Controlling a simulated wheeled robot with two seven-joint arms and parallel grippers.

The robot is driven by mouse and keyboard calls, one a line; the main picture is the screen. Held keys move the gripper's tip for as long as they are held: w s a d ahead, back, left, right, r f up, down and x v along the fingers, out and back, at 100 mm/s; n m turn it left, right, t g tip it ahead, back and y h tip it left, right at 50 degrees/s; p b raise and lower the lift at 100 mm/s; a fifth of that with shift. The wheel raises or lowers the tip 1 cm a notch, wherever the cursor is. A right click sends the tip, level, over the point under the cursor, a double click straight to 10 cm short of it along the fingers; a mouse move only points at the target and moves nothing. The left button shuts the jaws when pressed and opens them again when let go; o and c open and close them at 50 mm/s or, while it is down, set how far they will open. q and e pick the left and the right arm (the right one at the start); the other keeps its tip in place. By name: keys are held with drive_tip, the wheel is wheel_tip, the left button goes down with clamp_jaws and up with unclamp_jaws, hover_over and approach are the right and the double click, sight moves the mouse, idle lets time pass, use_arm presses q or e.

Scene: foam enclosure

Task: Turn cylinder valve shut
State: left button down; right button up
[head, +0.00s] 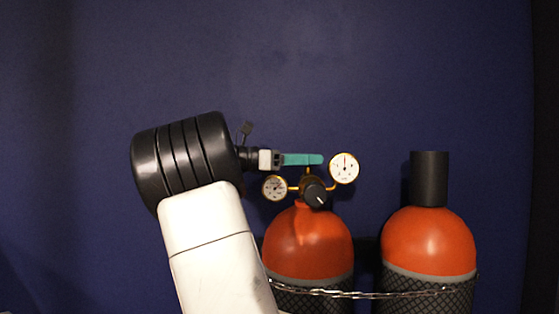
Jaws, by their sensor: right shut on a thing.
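An orange gas cylinder (308,245) stands upright at centre right in the head view. On top is a brass fitting with a black knob (315,195) bearing a white mark, and two round gauges. A teal handle (302,159), seemingly the valve handle, lies about level just above the fitting. My right gripper (277,159) reaches in from the left and is shut on the handle's left end. Its fingertips are small and hard to make out. My left gripper is out of view.
A second orange cylinder (428,243) with a black cap (430,180) stands to the right. A chain (365,294) runs across the front of both cylinders. The dark blue wall (420,70) is behind, with clear room above the cylinders.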

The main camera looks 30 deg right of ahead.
drive_tip(key=o, duration=1.4)
drive_tip(key=shift+c, duration=0.2)
drive_tip(key=shift+a, duration=0.1)
drive_tip(key=v, duration=0.7)
drive_tip(key=shift+w+a, duration=0.15)
drive_tip(key=shift+a, duration=0.1)
